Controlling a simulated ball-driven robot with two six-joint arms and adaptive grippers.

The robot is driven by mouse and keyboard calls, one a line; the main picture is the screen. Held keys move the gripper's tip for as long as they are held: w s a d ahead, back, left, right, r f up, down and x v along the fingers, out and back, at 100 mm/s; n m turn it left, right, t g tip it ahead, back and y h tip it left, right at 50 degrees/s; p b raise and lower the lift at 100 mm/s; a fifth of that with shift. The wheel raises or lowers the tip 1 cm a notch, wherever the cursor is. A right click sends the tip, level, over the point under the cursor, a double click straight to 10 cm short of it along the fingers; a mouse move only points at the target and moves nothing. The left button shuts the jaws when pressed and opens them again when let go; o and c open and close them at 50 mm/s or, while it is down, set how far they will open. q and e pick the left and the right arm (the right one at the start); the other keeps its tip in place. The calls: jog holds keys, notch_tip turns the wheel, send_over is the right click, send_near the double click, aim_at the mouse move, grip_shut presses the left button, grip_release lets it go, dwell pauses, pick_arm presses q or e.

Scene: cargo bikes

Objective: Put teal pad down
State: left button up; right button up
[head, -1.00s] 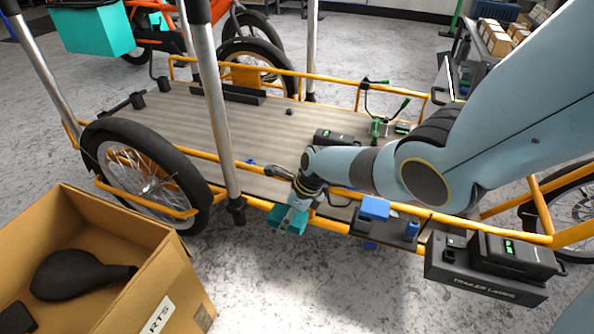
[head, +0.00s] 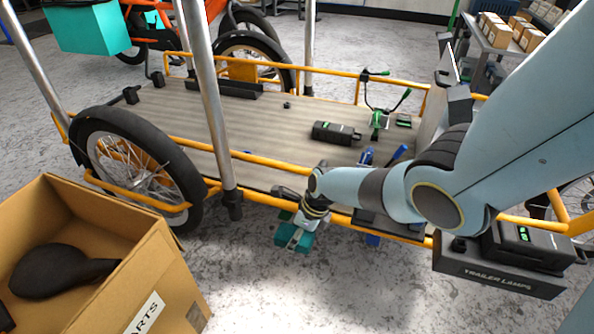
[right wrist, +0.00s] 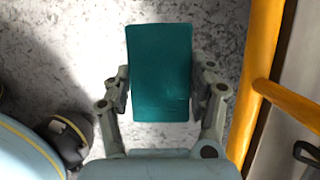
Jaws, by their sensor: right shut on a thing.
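The teal pad (right wrist: 160,70) is a flat rectangular block, held between the two fingers of my right gripper (right wrist: 162,95) in the right wrist view. Speckled grey floor shows behind it. In the head view the teal pad (head: 300,240) hangs below my right gripper (head: 297,228), just outside the near orange rail of the cargo bike. The gripper covers part of the pad there. My left gripper is not in view.
The cargo deck (head: 260,125) holds a black battery-like box (head: 335,133) and has an orange rail (head: 262,160) along its near side. A cardboard box (head: 150,275) with a black saddle (head: 55,270) stands at lower left. A "TRAILER LAMPS" box (head: 495,272) is at right.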

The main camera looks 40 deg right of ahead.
jog(key=shift+r, duration=0.1)
dwell(0.3)
jog(key=shift+t, duration=0.3)
jog(key=w+r+p, duration=0.1)
jog(key=r+p, duration=0.1)
jog(key=r, duration=0.1)
jog(key=w+r+p, duration=0.1)
jog(key=r+p, duration=0.1)
jog(key=r, duration=0.1)
jog(key=w+r+p, duration=0.1)
jog(key=r+p, duration=0.1)
jog(key=r, duration=0.1)
notch_tip(320, 180, up, 6)
jog(key=p, duration=0.4)
send_over(289, 228)
jog(key=w, duration=0.2)
pick_arm(q)
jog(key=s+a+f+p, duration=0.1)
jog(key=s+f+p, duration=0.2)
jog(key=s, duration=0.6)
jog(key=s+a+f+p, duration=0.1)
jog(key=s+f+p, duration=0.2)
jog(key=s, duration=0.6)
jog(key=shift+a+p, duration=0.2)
jog(key=shift+p, duration=0.75)
pick_arm(e)
notch_tip(289, 228, up, 10)
jog(key=w+t, duration=0.1)
jog(key=shift+w+f, duration=0.15)
jog(key=shift+w, duration=0.15)
